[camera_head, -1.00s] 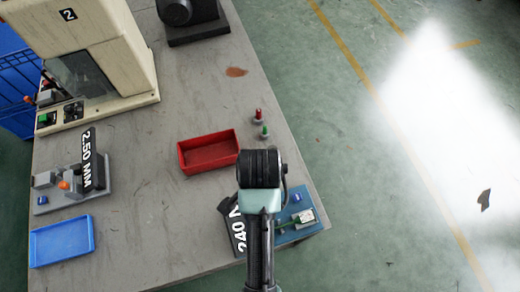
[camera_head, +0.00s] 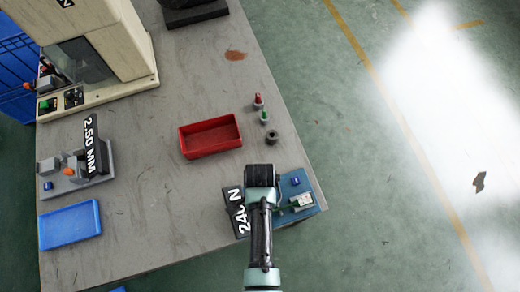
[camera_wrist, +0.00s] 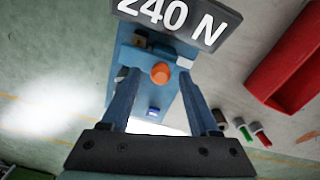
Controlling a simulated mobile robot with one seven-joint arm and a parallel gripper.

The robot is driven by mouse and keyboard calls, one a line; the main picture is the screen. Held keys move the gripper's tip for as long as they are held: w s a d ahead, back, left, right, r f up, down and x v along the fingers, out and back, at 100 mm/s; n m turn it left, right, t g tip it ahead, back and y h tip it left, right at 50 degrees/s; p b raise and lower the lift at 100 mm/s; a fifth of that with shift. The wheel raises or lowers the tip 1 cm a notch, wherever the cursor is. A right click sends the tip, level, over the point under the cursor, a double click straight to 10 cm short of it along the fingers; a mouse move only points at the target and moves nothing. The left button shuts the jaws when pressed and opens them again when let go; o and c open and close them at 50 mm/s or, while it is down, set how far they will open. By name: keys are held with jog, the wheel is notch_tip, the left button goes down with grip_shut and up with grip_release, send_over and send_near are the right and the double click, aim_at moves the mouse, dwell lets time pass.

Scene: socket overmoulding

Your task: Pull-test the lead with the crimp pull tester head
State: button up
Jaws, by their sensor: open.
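The crimp pull tester has a blue base (camera_head: 297,185) at the table's right edge and a tilted black "240 N" display (camera_head: 236,212). The wrist view shows the same display (camera_wrist: 180,20), an orange knob (camera_wrist: 160,73) and a blue button (camera_wrist: 153,113). A pale block (camera_head: 301,201) with a green strand sits on the base; I cannot tell whether the strand is the lead. My gripper (camera_wrist: 160,92) is open and empty, its blue fingers spread above the tester with the knob between them in view. In the head view my arm hides part of the tester.
A red tray (camera_head: 210,151) stands left of small red (camera_head: 258,100), green (camera_head: 264,117) and dark (camera_head: 271,137) pieces. A "2.50 MM" gauge (camera_head: 90,150), a blue tray (camera_head: 70,226) and a cream machine (camera_head: 100,40) stand at left.

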jog(key=shift+f, duration=0.65)
grip_shut()
dwell(1.0)
